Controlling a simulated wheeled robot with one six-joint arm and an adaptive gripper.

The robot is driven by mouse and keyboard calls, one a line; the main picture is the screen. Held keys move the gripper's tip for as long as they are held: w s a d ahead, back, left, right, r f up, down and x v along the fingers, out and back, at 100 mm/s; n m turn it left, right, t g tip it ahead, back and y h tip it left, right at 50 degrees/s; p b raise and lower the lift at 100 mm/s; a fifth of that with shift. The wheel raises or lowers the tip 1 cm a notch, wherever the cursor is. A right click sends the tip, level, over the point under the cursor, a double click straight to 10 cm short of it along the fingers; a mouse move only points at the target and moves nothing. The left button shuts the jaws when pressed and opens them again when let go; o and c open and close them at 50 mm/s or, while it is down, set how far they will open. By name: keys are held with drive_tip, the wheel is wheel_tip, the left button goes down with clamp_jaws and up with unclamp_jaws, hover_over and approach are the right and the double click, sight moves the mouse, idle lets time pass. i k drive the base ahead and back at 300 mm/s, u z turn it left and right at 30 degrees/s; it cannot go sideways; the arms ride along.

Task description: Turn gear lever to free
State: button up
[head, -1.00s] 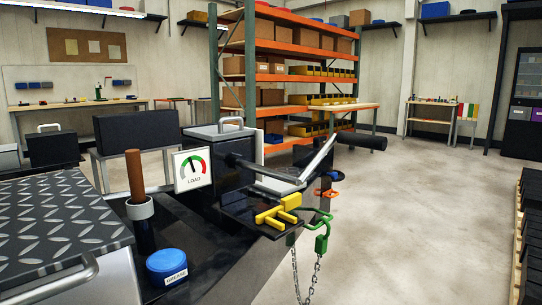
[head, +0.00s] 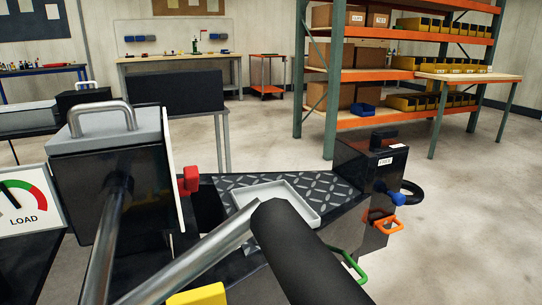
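A black winch-like housing (head: 110,180) with a grey top and a metal handle stands at left in the head view. A small red knob (head: 188,180) sticks out beside its right side; it may be the gear lever, but I cannot tell, and I read no "free" mark. A long metal bar (head: 205,255) with a thick black grip (head: 300,260) crosses the foreground and hides part of the frame behind it. A second metal rod (head: 108,235) runs down from the housing's front. My gripper is not in view.
A LOAD gauge (head: 22,205) stands at far left. A grey tray (head: 275,195) lies on the chequer-plate deck. A black post (head: 370,180) with blue, orange and black fittings rises at right. A yellow piece (head: 198,295) is at the bottom edge. Open floor (head: 470,220) lies to the right.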

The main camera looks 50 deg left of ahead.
sight(187, 185)
drive_tip(key=i, duration=0.95)
drive_tip(key=u, duration=4.6)
drive_tip(key=k, duration=0.4)
drive_tip(key=z, duration=1)
